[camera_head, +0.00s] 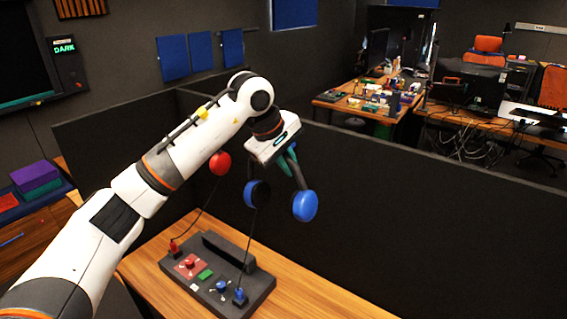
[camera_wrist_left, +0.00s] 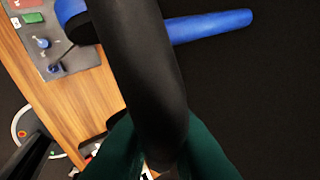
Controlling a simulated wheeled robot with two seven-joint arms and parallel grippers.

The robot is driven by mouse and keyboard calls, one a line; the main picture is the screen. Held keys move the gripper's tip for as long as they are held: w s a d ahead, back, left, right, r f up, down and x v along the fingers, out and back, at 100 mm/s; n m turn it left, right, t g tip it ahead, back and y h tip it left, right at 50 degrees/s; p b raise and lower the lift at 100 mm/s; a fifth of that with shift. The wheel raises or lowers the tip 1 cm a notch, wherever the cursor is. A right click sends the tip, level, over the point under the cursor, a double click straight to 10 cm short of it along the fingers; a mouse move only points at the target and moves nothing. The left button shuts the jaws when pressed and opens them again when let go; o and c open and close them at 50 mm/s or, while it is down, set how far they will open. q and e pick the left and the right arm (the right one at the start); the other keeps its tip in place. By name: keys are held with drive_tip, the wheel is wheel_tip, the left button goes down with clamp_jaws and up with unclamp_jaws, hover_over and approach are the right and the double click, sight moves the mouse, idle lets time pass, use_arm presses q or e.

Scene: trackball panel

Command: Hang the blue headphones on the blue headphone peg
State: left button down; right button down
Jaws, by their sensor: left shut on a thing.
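The blue headphones (camera_head: 305,206) have a black headband and blue ear cups. They hang in the air in front of the dark partition, above the desk. My left gripper (camera_head: 290,158) is shut on their headband, with the cups below it. In the left wrist view its teal fingers (camera_wrist_left: 160,160) sit at either side of the black headband (camera_wrist_left: 140,70), and a blue ear cup (camera_wrist_left: 210,26) lies beyond. A thin cable runs from the headphones to a blue plug (camera_head: 239,296) on the panel. I cannot make out the blue headphone peg. My right gripper is not in view.
The dark trackball panel (camera_head: 255,291) sits on the wooden desk (camera_head: 310,295). A red headphone cup (camera_head: 220,163) shows beside my arm, its cable running to a red plug (camera_head: 174,247). The dark partition (camera_head: 440,215) stands behind. Desk surface right of the panel is clear.

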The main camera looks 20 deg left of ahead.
use_arm(q)
drive_tip(key=shift+w+d+f+p, duration=0.2)
drive_tip(key=shift+w+d+p, duration=0.05)
drive_tip(key=shift+w, duration=0.55)
drive_tip(key=shift+w+d+f+p, duration=0.15)
drive_tip(key=shift+w+d+p, duration=0.1)
drive_tip(key=shift+w, duration=0.55)
drive_tip(key=shift+w+d+f+p, duration=0.2)
drive_tip(key=shift+w+d, duration=0.05)
drive_tip(key=shift+w, duration=0.55)
drive_tip(key=c, duration=1.3)
unclamp_jaws()
drive_tip(key=shift+c, duration=0.2)
